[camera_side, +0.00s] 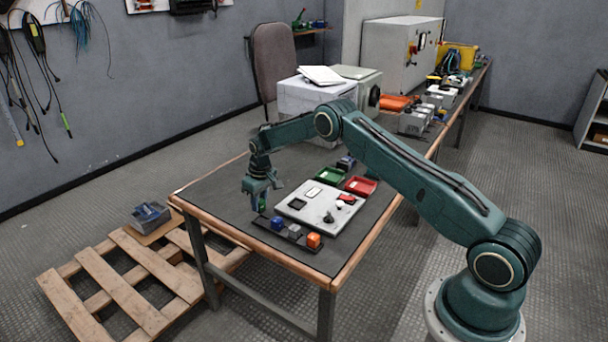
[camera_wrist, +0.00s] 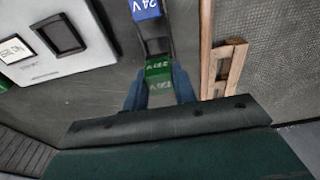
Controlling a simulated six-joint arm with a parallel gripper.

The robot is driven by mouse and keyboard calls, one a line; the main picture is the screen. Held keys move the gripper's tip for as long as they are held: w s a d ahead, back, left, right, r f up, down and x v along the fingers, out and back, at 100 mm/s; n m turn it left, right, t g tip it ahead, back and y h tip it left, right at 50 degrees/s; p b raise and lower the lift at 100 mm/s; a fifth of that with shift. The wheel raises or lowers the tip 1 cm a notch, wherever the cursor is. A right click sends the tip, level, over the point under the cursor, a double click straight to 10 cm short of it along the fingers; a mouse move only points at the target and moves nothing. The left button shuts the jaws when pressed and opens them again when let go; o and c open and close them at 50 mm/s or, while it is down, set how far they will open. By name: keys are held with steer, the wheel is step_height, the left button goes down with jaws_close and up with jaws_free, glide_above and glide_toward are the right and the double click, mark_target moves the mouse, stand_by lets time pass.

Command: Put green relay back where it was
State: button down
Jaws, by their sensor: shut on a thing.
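My gripper (camera_side: 261,190) is shut on the green relay (camera_side: 262,204), pointing down over the left end of a dark rail (camera_side: 268,228). In the wrist view the green relay (camera_wrist: 158,68) sits between my two blue-grey fingers (camera_wrist: 159,84), with a printed label too small to read surely. The blue relay (camera_side: 277,223) stands on the rail beside it; its 24 V label shows in the wrist view (camera_wrist: 146,8). A grey relay (camera_side: 294,231) and an orange relay (camera_side: 313,240) stand farther along. I cannot tell whether the green relay touches the rail.
A light panel (camera_side: 322,218) with dark fittings lies behind the rail. A green tray (camera_side: 330,175) and a red tray (camera_side: 361,186) stand behind it. The table's wooden edge (camera_side: 222,224) is close on the left of the rail. The mat's left part (camera_side: 215,189) is clear.

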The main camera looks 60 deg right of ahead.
mark_target(260, 211)
steer(key=shift+f, duration=0.1)
steer(key=shift+f, duration=2.05)
steer(key=shift+f, duration=0.1)
steer(key=c, duration=1.1)
jaws_free()
steer(key=shift+c, duration=0.2)
steer(key=r, duration=0.4)
steer(key=s+r, duration=0.1)
steer(key=r, duration=0.6)
steer(key=shift+s+r, duration=0.2)
steer(key=shift+r, duration=0.4)
steer(key=shift+r, duration=0.1)
